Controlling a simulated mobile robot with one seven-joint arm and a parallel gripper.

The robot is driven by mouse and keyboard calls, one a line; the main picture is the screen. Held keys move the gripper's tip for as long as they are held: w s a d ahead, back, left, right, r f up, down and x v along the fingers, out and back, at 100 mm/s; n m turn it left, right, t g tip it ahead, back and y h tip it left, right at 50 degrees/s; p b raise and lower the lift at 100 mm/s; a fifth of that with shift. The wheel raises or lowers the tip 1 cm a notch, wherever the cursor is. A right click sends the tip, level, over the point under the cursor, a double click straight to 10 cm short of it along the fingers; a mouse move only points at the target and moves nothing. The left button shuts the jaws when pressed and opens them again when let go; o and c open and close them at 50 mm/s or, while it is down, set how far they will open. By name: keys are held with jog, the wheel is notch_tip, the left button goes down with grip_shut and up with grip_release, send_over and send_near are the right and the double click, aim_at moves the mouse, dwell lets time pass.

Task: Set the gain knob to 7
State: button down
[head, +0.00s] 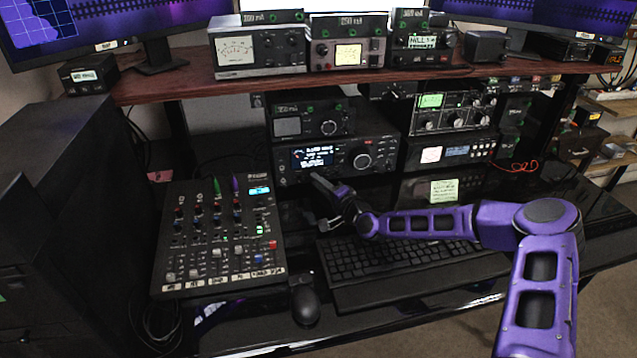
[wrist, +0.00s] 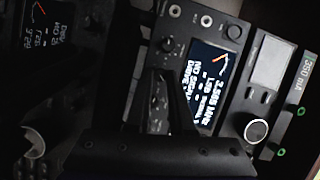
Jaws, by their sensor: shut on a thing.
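The black radio (head: 372,143) with a lit blue display (head: 312,157) stands on the desk under the shelf. My gripper (head: 316,178) is at its front, just below the display. In the wrist view, which is turned sideways, my gripper (wrist: 167,75) is shut against the panel beside the display (wrist: 208,85). It appears to be shut on the gain knob, which the fingers hide. The knob's label and pointer cannot be read.
Another radio (head: 310,118) sits on top. A mixer (head: 220,235) stands to the left, with a keyboard (head: 400,262) and mouse (head: 305,303) in front. The shelf edge (head: 180,92) runs above. The glossy desk mirrors the radio in the wrist view.

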dwell(0.4)
jog(key=c, duration=0.8)
grip_release()
jog(key=p+v, duration=0.1)
jog(key=v, duration=1.6)
jog(key=shift+s+d+f, duration=0.1)
jog(key=shift+s+d, duration=0.05)
jog(key=shift+d, duration=0.05)
